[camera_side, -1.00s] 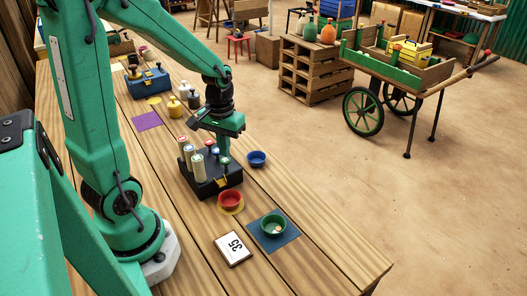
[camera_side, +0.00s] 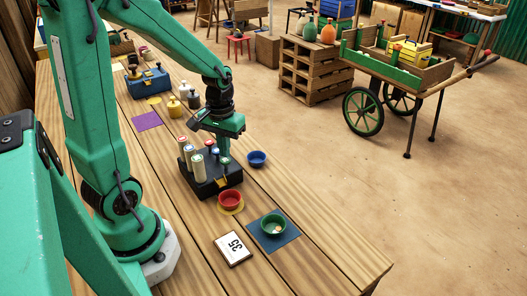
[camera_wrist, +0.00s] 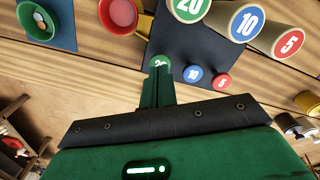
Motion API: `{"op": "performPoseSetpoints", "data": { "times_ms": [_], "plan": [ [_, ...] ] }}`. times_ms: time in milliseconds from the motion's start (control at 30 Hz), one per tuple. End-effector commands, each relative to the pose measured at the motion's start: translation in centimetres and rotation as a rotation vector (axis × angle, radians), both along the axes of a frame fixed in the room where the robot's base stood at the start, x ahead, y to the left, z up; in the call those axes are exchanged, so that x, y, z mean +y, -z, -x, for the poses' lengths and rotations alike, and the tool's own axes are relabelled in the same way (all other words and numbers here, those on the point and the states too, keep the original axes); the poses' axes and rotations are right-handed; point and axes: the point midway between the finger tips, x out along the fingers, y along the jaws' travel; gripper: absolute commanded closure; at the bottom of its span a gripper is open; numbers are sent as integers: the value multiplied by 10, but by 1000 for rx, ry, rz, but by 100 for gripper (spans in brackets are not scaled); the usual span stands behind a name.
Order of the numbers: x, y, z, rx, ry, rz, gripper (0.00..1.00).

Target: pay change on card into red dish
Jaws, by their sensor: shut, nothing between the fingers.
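The white card (camera_side: 233,249) reading 35 lies flat near the table's front. The red dish (camera_side: 230,200) sits on a yellow round mat in front of the black coin dispenser (camera_side: 205,188); it also shows in the wrist view (camera_wrist: 119,13), and I see no coin clearly in it. The dispenser has three tubes, marked 20 (camera_wrist: 190,6), 10 (camera_wrist: 245,22) and 5 (camera_wrist: 290,42). It has matching buttons: green 20 (camera_wrist: 160,60), blue 10 (camera_wrist: 193,74), red 5 (camera_wrist: 222,81). My gripper (camera_side: 224,158) is shut and empty, fingertips at the green 20 button, partly hiding it; contact is unclear.
A green dish (camera_side: 273,226) with coins stands on a blue square mat at the front right. A blue dish (camera_side: 256,158) stands right of the dispenser. Weights (camera_side: 193,100), a purple mat (camera_side: 147,121) and a blue box (camera_side: 149,82) are farther back.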

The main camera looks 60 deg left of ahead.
Motion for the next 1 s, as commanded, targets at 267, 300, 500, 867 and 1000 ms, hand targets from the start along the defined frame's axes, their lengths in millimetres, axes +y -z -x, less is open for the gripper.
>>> {"op": "performPoseSetpoints", "data": {
  "times_ms": [267,300,500,867,1000],
  "plan": [
    [0,8,0,1,0,0,100],
    [0,9,0,1,0,0,100],
    [0,15,0,2,0,1,100],
    [0,20,0,2,0,1,100],
    [0,24,0,1,0,0,100]
  ]
}}
